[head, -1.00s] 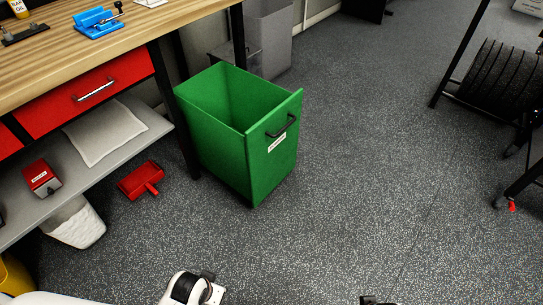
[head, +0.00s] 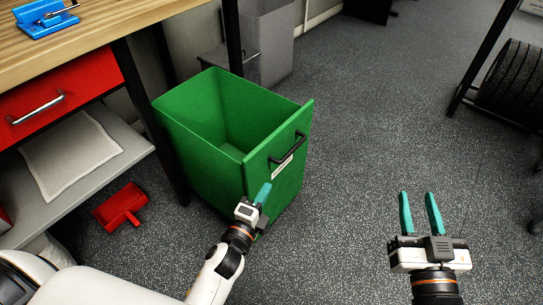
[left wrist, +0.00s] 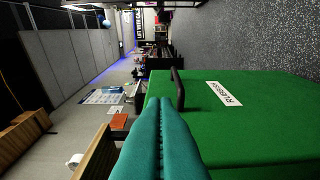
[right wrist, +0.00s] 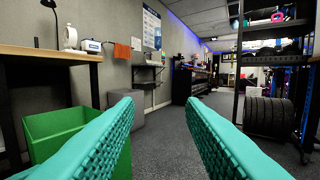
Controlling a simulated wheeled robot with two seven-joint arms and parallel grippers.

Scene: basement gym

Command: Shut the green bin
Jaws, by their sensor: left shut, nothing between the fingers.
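The green bin (head: 195,150) stands pulled out beside the workbench leg, open at the top and empty as far as I see. Its front panel has a dark handle (head: 288,149) and a white label (head: 282,167). My left gripper (head: 263,192) is shut and empty at the front panel, below the handle in the head view. The left wrist view shows its closed fingers (left wrist: 158,108) close to the panel; I cannot tell whether they touch. My right gripper (head: 418,197) is open and empty, out over the floor to the right.
The wooden workbench (head: 105,22) with a red drawer (head: 60,90) and a grey lower shelf (head: 130,150) is at the left. A red dustpan (head: 120,208) lies on the floor. A grey bin (head: 270,45) stands behind. A tire rack (head: 510,80) is at the right. The middle floor is clear.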

